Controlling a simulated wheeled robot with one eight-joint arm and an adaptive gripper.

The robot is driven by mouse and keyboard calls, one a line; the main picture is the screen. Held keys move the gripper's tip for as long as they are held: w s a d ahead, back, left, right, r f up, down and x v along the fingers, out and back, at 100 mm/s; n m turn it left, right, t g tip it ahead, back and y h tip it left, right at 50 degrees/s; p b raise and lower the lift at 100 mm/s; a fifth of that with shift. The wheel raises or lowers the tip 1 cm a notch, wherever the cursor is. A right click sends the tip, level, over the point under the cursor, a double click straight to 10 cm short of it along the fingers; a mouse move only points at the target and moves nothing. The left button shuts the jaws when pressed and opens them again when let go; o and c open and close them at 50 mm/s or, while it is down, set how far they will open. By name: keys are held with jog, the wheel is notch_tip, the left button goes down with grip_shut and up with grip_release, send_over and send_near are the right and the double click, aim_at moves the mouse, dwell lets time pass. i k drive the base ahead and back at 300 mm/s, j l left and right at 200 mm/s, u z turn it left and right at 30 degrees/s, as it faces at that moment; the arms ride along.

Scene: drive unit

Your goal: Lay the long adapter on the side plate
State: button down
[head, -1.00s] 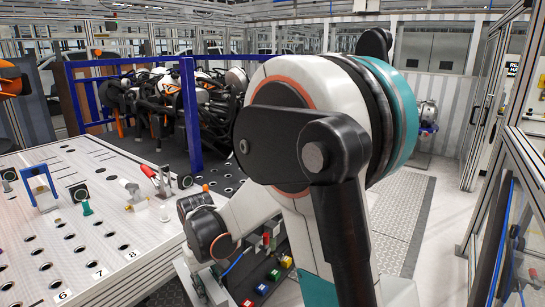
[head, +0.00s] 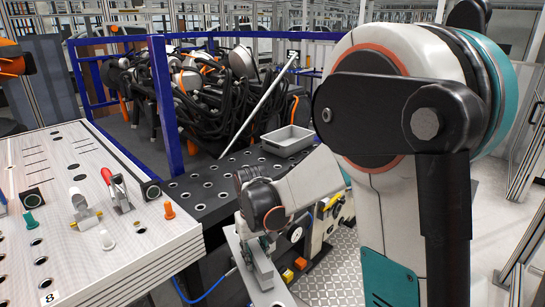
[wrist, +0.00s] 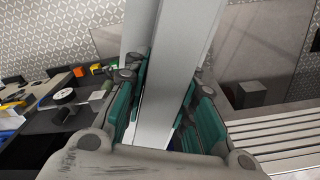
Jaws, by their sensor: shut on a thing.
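A long light-grey bar, which I take as the long adapter (wrist: 170,65), runs between the teal finger pads of my gripper (wrist: 163,95) in the wrist view. The pads press on its two sides. In the head view my gripper (head: 259,248) is low in the middle, and part of the grey bar shows below it. The bar's far end is hidden. A dark plate with holes, apparently the side plate (head: 208,200), lies beyond and left of my gripper, beside the light table. The gripper is apart from it.
The light perforated table (head: 120,262) with clamps and pegs fills the left. A grey tray (head: 288,141) stands on the dark plate's far right part. A blue post (head: 165,110) and a slanted silver rod (head: 262,100) rise behind. The plate's near part looks clear.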

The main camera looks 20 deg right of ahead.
aim_at(226, 176)
jog(key=i+l, duration=0.15)
jog(key=l, duration=0.25)
jog(key=i+l, duration=0.15)
jog(key=l, duration=0.2)
jog(key=i+l+z, duration=0.1)
jog(key=l, duration=0.3)
jog(key=i+l, duration=0.2)
jog(key=l, duration=0.15)
